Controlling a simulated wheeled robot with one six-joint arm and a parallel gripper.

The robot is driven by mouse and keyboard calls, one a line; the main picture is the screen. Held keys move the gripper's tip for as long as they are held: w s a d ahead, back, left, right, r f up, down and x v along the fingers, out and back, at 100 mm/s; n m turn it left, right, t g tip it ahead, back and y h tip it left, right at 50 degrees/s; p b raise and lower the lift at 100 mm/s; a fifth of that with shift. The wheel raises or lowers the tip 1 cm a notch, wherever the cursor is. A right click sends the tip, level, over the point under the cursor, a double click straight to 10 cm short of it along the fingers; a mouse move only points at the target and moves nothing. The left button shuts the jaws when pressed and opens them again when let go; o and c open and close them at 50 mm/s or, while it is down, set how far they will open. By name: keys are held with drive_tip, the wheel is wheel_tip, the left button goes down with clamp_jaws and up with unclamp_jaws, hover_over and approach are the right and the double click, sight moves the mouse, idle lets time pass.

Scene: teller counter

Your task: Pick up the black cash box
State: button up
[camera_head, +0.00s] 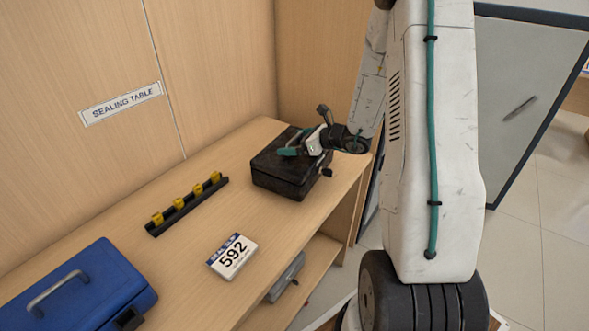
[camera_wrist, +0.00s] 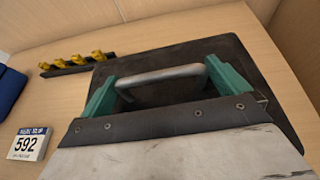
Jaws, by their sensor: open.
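The black cash box (camera_head: 282,175) sits on the far end of the wooden table. In the wrist view its dark lid (camera_wrist: 226,52) fills the middle, with a grey metal handle (camera_wrist: 160,76) on top. My gripper (camera_head: 299,146) is over the lid. In the wrist view its two green fingers (camera_wrist: 165,88) are apart, one near each end of the handle. The handle lies between them; whether they touch it I cannot tell. In the head view my gripper hides the handle and part of the lid.
A blue box (camera_head: 85,290) with a handle lies at the near left of the table (camera_head: 190,255). A white "592" card (camera_head: 232,257) and a black rack with yellow pieces (camera_head: 186,206) lie between the boxes. A grey object (camera_head: 287,277) is on the shelf below. A wall stands behind.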

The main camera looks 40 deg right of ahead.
drive_tip(key=shift+w, duration=0.15)
drive_tip(key=c, duration=1.5)
drive_tip(key=shift+c, duration=1.2)
drive_tip(key=shift+r, duration=0.1)
